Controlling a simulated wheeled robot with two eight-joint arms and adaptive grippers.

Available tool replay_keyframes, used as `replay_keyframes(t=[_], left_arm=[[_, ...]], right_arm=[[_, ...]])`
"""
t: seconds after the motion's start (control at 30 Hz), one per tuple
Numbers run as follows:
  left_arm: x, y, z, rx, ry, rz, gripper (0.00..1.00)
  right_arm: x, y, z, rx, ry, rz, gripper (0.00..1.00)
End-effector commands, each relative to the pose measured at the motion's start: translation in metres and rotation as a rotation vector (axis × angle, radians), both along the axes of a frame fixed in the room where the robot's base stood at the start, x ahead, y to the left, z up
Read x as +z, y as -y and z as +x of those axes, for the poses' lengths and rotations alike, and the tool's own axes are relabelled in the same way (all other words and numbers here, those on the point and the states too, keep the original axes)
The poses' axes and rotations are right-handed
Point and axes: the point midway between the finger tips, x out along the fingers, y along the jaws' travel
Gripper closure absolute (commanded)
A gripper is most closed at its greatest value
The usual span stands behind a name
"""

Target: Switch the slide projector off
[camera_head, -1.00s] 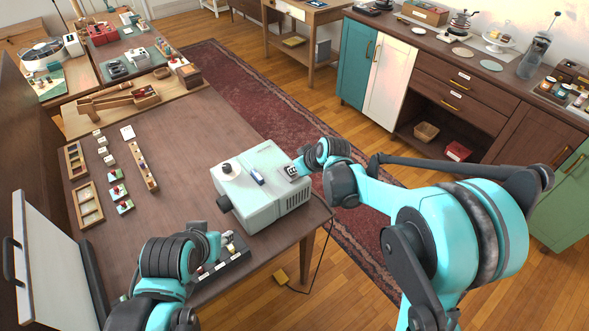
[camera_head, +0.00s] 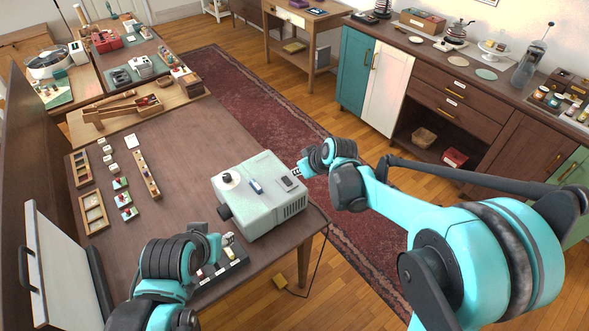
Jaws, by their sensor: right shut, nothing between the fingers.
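The slide projector (camera_head: 262,212) is a pale grey-green box on the front right of the brown table, its dark lens (camera_head: 225,212) facing left. On its top are a round dark-and-white knob (camera_head: 230,179), a small blue piece (camera_head: 256,187) and a dark switch panel (camera_head: 288,183) near the right edge. The switch's position is too small to tell. My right gripper (camera_head: 299,173) is shut and empty just right of and behind the panel, apparently clear of it. My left gripper (camera_head: 222,240) is left of the projector near the black tray; its fingers are too unclear to read.
A black tray (camera_head: 232,266) with small items lies in front of the projector. Wooden trays (camera_head: 93,213) and small blocks stand on the table's left. A white panel (camera_head: 62,265) stands at lower left. A cable hangs off the table's right edge. The table's middle is clear.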

Motion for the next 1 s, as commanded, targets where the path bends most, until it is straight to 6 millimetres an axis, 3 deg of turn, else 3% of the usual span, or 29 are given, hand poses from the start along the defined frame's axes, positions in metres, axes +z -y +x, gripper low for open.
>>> replay_keyframes(t=[0.2,0.4,1.0], left_arm=[[0.016,0.000,0.000,0.000,0.000,0.000,0.60],[0.021,0.000,0.000,0.000,0.000,0.000,0.60],[0.021,0.000,0.000,0.000,0.000,0.000,0.60]], right_arm=[[0.029,0.022,-0.030,-0.001,0.000,-0.001,1.00],[0.040,0.031,-0.043,0.001,0.000,0.001,1.00],[0.041,0.033,-0.045,0.001,0.000,0.000,1.00]])
